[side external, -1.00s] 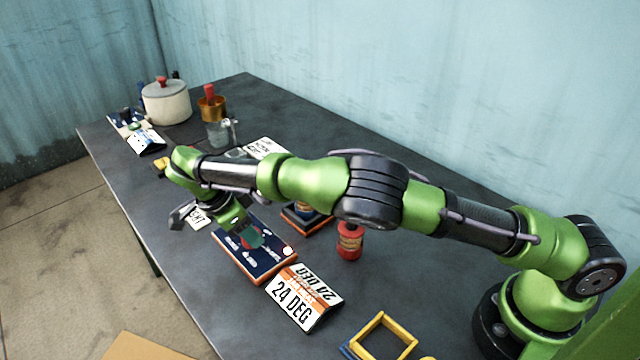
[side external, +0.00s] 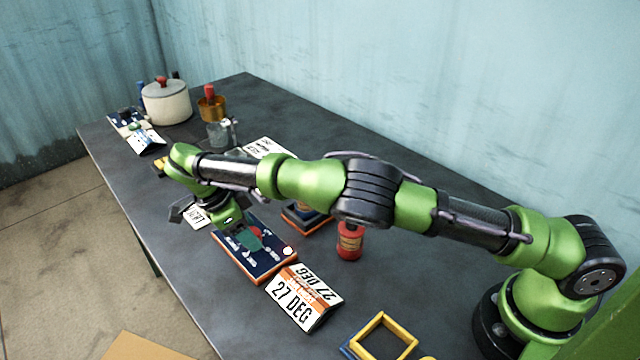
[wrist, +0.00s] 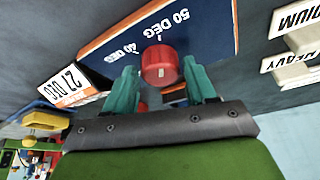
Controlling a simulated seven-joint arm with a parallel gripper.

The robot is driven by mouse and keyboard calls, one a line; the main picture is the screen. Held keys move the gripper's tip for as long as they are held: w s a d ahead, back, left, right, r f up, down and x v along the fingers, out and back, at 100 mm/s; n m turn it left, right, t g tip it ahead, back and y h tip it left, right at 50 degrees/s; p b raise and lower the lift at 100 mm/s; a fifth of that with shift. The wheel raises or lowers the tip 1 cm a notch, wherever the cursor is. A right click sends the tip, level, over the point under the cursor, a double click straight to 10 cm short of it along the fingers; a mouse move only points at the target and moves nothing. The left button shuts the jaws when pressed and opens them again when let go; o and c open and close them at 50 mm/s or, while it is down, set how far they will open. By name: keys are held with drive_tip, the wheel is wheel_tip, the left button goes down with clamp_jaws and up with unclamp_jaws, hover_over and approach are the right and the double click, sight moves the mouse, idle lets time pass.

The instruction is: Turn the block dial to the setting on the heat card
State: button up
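The red dial (wrist: 160,66) stands on a dark blue board marked 50 DEG and 40 DEG in the wrist view. In the side view my gripper (side external: 250,238) is low over the board. The white and orange tent card (side external: 303,297) next to the board reads 27 DEG.
A red bottle (side external: 349,242) and another orange-edged block (side external: 307,218) stand right of the board. A yellow frame (side external: 384,337) lies nearer the front. A pot (side external: 166,103), brass cup (side external: 211,107) and glass beaker (side external: 218,133) stand at the back.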

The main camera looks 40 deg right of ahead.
drive_tip(key=shift+o, duration=1.1)
drive_tip(key=shift+r, duration=0.15)
drive_tip(key=shift+w+a+r, duration=0.1)
drive_tip(key=shift+w+r, duration=0.05)
drive_tip(key=shift+r, duration=0.2)
wheel_tip(320, 180, up, 9)
drive_tip(key=shift+a, duration=0.4)
